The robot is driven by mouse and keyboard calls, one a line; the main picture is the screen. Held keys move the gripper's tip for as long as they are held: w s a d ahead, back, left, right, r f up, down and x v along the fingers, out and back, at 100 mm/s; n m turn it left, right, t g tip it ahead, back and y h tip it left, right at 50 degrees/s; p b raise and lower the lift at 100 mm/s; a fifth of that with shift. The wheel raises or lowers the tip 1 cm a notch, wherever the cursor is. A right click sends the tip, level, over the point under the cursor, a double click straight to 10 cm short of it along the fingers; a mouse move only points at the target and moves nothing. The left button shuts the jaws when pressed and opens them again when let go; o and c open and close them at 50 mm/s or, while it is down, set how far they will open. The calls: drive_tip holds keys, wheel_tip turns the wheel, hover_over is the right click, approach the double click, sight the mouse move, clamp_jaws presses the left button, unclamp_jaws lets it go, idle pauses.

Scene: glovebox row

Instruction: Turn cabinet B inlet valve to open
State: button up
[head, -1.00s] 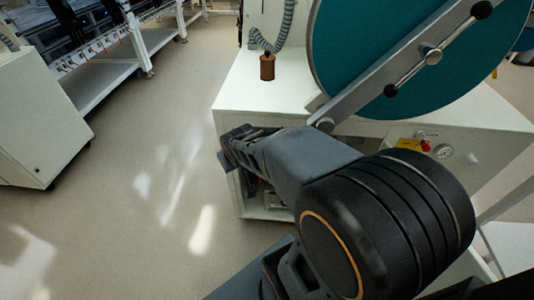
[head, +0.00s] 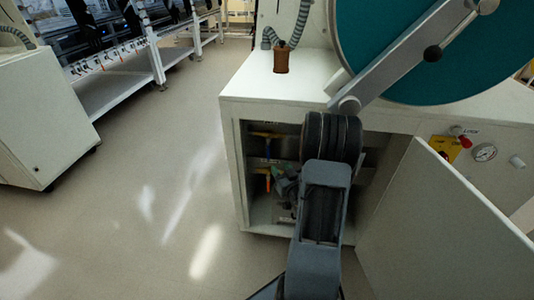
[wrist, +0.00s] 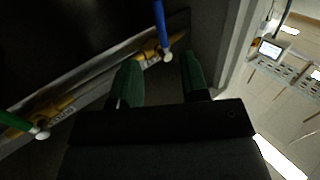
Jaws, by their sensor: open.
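In the wrist view, a valve with a blue lever (wrist: 161,24) and a yellow body (wrist: 148,50) sits ahead, just beyond my fingers. In the head view, my gripper (head: 285,182) is inside the open compartment of the white cabinet (head: 228,150), partly hidden, near yellow and orange fittings (head: 265,134).
The cabinet door (head: 440,225) stands open to the right of my arm. A brown cylinder (head: 281,60) stands on the cabinet top, beside a large teal disc (head: 410,45) with a grey bar. A red knob (head: 465,142) and gauge (head: 485,152) are on the front.

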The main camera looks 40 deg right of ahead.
sight(269, 154)
drive_tip(key=w+b, duration=0.1)
drive_tip(key=w, duration=0.3)
drive_tip(key=w+d, duration=0.1)
drive_tip(key=w, duration=0.3)
drive_tip(key=w+d+b, duration=0.1)
drive_tip(key=w, duration=0.3)
drive_tip(key=shift+w+b, duration=0.2)
drive_tip(key=shift+b, duration=0.1)
clamp_jaws()
